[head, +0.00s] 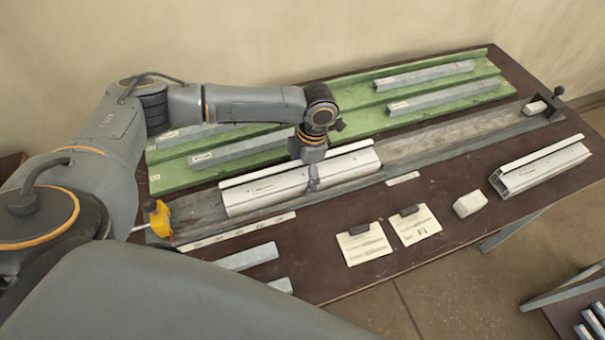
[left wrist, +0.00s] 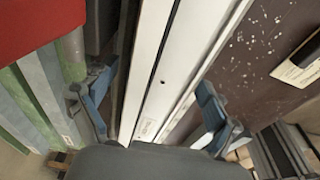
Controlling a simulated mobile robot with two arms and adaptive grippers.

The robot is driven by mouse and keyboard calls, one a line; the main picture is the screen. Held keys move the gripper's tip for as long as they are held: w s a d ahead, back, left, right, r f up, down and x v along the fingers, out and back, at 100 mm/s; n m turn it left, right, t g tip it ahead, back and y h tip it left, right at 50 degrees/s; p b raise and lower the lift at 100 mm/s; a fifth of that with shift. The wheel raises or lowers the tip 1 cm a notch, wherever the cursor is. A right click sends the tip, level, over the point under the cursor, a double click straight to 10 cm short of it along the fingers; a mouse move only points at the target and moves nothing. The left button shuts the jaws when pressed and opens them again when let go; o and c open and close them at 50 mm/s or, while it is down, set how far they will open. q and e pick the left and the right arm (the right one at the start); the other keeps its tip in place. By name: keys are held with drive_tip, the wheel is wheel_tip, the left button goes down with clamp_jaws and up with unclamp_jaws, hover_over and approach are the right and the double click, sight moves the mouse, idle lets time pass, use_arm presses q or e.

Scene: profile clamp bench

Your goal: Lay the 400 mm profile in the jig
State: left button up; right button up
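A long white profile (head: 290,185) lies along the left half of the grey jig channel (head: 435,145); I cannot tell if it is fully seated. My left gripper (head: 313,180) is over its middle, pointing down, with a finger on the near side. In the left wrist view the white profile (left wrist: 165,70) runs between the two blue-padded fingers of the left gripper (left wrist: 153,97). The fingers stand apart, with a dark gap on the left side. A second, shorter-looking white profile (head: 540,168) lies on the table at the right. My right gripper is not in view.
A yellow block (head: 158,218) stands at the jig's left end and a dark stop (head: 535,107) at its right end. Behind, a green rack (head: 350,100) holds several grey bars. Two clipped papers (head: 364,243) and a white block (head: 470,203) lie in front.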

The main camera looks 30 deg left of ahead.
use_arm(q)
wheel_tip(320, 180, up, 12)
drive_tip(key=w+d+b, duration=0.1)
drive_tip(key=b, duration=0.1)
drive_tip(key=shift+w, duration=0.2)
drive_tip(key=shift+d, duration=0.1)
drive_tip(key=shift+f, duration=0.15)
